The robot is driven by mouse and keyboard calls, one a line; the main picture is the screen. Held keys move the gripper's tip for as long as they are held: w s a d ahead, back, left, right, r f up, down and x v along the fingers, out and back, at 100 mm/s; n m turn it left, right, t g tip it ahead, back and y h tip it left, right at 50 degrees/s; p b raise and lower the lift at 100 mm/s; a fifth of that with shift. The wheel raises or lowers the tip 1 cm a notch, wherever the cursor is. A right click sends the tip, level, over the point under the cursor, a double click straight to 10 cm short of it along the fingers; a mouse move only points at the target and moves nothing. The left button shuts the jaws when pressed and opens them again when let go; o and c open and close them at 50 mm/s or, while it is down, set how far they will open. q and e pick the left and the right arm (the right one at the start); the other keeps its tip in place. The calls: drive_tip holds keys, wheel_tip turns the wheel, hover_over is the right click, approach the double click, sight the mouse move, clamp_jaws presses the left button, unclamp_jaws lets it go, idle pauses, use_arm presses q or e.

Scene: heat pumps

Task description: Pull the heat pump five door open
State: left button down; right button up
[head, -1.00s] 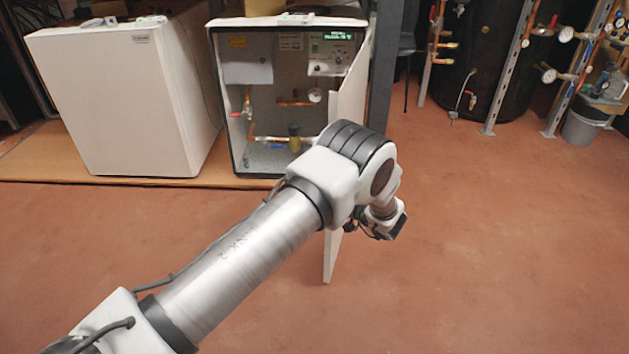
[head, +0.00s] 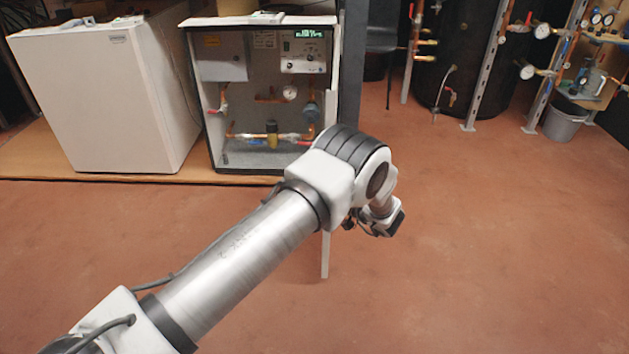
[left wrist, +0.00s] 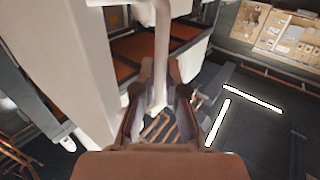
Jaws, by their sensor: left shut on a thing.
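The open heat pump cabinet (head: 213,112) stands centre-left in the head view, with its pipes, gauge and lit display exposed. Its white door (head: 325,257) is swung out towards me and seen nearly edge-on. My left arm hides most of the door, so only a thin lower strip shows. In the left wrist view, my left gripper (left wrist: 161,68) is shut on an upright white bar (left wrist: 161,35), which looks like part of the door. In the head view the left fingertips are hidden behind the wrist. My right gripper is in neither view.
A closed white heat pump (head: 95,95) stands left of the open one on a wooden platform (head: 40,160). A black tank (head: 455,60), pipes and a grey bin (head: 563,120) are at the back right. The red floor (head: 500,250) on the right is clear.

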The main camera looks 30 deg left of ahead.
use_arm(q)
drive_tip(key=c, duration=1.6)
unclamp_jaws()
drive_tip(key=shift+w+r, duration=0.3)
drive_tip(key=shift+o, duration=0.5)
drive_tip(key=shift+f, duration=0.25)
drive_tip(key=s+d, duration=0.1)
drive_tip(key=d, duration=1)
drive_tip(key=shift+s+d, duration=0.2)
drive_tip(key=shift+d, duration=0.2)
drive_tip(key=shift+a, duration=0.1)
